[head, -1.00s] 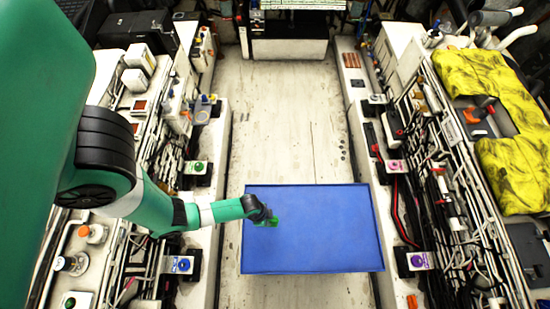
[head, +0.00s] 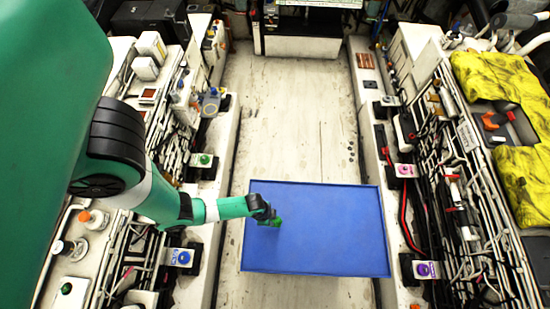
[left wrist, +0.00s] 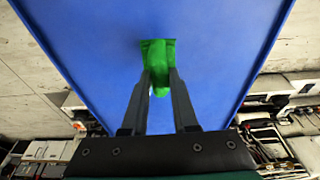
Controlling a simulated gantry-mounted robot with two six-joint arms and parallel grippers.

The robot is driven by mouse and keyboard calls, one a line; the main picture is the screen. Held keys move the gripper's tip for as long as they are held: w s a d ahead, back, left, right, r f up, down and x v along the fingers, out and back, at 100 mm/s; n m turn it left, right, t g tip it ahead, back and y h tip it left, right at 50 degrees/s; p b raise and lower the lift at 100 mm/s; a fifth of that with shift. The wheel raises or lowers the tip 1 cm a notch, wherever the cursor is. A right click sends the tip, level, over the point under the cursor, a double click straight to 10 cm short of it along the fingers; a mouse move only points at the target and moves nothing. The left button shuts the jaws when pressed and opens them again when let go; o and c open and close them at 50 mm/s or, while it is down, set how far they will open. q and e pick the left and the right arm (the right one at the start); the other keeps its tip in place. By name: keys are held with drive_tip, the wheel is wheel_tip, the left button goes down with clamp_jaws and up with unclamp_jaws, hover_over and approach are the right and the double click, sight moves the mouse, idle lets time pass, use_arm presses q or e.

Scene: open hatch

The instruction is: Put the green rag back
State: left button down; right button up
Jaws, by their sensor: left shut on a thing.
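My left gripper (head: 270,217) is over the left part of the blue tray-like table (head: 335,240), near its upper left corner. It is shut on the green rag (head: 277,222), a small patch of which shows beyond the fingertips. The left wrist view shows the two fingers (left wrist: 160,82) pinching the green rag (left wrist: 157,60), with the blue surface (left wrist: 215,40) behind it. I cannot tell whether the rag touches the blue surface. My right gripper is not in view.
Equipment benches with pipes and cables line the left (head: 185,130) and right (head: 440,170) sides. Small marked stations show on both sides, with a green button (head: 204,160), a blue one (head: 183,257), a pink one (head: 405,170) and a purple one (head: 424,270). A yellow cloth (head: 500,80) lies at right. The middle floor (head: 290,120) is clear.

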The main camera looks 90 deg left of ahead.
use_arm(q)
drive_tip(key=shift+s+b+x, duration=0.25)
drive_tip(key=shift+b+x, duration=0.65)
drive_tip(key=shift+x, duration=0.2)
drive_tip(key=shift+s+b+x, duration=0.2)
drive_tip(key=shift+b+x, duration=0.7)
drive_tip(key=shift+x, duration=0.25)
drive_tip(key=shift+f, duration=0.3)
drive_tip(key=c, duration=0.6)
unclamp_jaws()
drive_tip(key=p+v, duration=0.8)
drive_tip(key=v, duration=0.3)
drive_tip(key=shift+a+r, duration=0.1)
drive_tip(key=shift+r, duration=0.25)
drive_tip(key=shift+f, duration=0.1)
